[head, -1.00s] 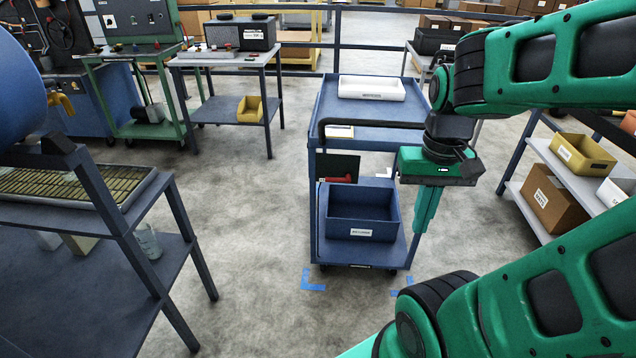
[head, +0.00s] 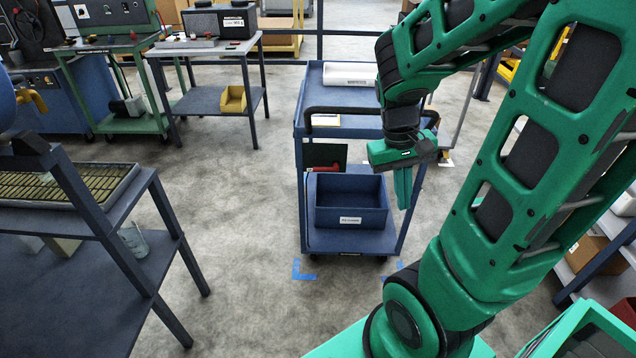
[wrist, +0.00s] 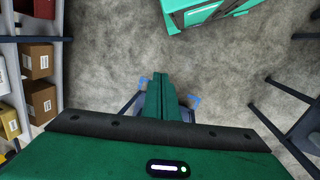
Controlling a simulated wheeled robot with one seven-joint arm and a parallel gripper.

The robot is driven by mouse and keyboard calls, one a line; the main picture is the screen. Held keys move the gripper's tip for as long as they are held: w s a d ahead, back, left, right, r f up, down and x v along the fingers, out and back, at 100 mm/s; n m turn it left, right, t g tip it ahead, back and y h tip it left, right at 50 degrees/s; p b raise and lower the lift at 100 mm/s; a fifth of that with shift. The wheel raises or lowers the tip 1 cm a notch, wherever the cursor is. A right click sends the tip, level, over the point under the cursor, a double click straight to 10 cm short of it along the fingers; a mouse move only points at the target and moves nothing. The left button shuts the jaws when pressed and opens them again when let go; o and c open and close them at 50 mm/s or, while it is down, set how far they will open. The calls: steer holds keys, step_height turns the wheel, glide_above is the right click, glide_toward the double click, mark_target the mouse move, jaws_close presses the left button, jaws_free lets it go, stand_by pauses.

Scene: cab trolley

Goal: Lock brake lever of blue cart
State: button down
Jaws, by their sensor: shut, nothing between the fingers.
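The blue cart (head: 350,238) stands mid-floor in the head view, with an upper tray, a black push handle (head: 345,110) and a lower shelf. A small red lever-like part (head: 327,168) shows at its left side, before a dark green panel (head: 312,155). I cannot tell from here whether it is the brake lever or how it is set. My gripper (head: 403,205) is shut and empty, pointing down at the cart's right front side, right of the red part. It also shows in the wrist view (wrist: 160,77). Whether it touches the cart is unclear.
A blue bin (head: 350,200) sits on the cart's lower shelf and a white tray (head: 348,75) on top. Blue tape (head: 303,270) marks the floor. A dark table (head: 60,210) stands at left, and shelving with boxes (wrist: 40,98) shows in the wrist view. Floor left of the cart is clear.

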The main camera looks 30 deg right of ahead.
steer(key=w+d+f+n+g+h, duration=0.2)
steer(key=w+d+f+n+h, duration=0.4)
steer(key=w+f, duration=0.4)
steer(key=n+t+h, duration=0.3)
steer(key=n+t, duration=1.6)
steer(key=n, duration=1)
glide_toward(325, 168)
steer(key=s+a+f, duration=0.2)
steer(key=a+f, duration=0.2)
steer(key=f, duration=0.3)
steer(key=shift+s, duration=0.15)
steer(key=shift+d+f+m, duration=0.1)
steer(key=shift+m, duration=0.2)
steer(key=w+d+r, duration=0.4)
steer(key=w+d, duration=0.2)
steer(key=w, duration=0.3)
steer(key=shift+r, duration=0.25)
steer(key=shift+a, duration=0.15)
